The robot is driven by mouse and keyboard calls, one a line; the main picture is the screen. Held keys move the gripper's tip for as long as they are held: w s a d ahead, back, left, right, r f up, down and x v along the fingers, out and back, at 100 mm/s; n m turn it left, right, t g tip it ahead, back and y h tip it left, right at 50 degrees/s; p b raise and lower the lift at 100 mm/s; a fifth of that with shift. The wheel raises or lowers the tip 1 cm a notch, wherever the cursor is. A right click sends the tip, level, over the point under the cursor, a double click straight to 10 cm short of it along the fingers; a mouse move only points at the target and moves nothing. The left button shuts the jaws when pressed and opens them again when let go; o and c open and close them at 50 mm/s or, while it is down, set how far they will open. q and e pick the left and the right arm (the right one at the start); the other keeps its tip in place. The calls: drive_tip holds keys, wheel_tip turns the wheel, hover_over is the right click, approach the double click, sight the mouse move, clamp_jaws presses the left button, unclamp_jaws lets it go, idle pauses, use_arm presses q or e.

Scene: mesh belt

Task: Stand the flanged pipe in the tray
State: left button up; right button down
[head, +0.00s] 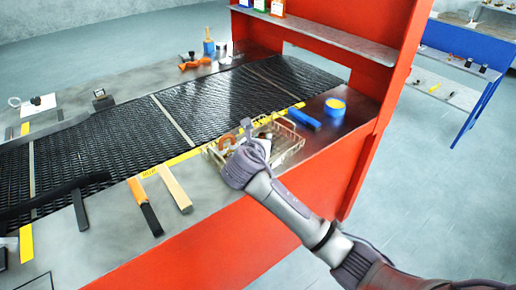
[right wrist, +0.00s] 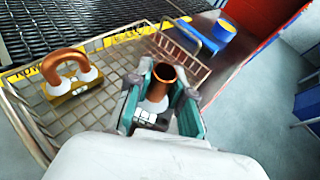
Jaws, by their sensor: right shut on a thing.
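The flanged pipe (right wrist: 165,74) is a short copper-brown tube with an open top end and a pale part below. My right gripper (right wrist: 163,92) is shut on it, with a teal finger on either side. In the head view my right gripper (head: 252,145) is over the wire tray (head: 297,150) and hides most of the pipe. The tray's mesh floor (right wrist: 105,100) shows to the left of the gripper in the wrist view. I cannot tell whether the pipe touches that floor.
A copper U-shaped pipe (right wrist: 66,62) with white ends is at the tray's left side. A blue tool (head: 304,119) and a yellow-and-blue tub (head: 335,108) are beyond the tray. A red shelf post (head: 365,150) rises at right. The mesh belt (head: 205,105) lies behind.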

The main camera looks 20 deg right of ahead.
drive_tip(key=shift+w+f, duration=0.35)
drive_tip(key=shift+w, duration=0.4)
drive_tip(key=shift+w+f, duration=0.35)
drive_tip(key=shift+w, duration=0.1)
drive_tip(key=shift+f, duration=2)
use_arm(q)
drive_tip(key=shift+d+r, duration=0.3)
drive_tip(key=shift+d, duration=0.1)
drive_tip(key=shift+s+a, duration=0.1)
drive_tip(key=shift+a, duration=0.1)
use_arm(e)
drive_tip(key=c, duration=1)
unclamp_jaws()
drive_tip(key=shift+f, duration=0.15)
drive_tip(key=shift+c, duration=0.2)
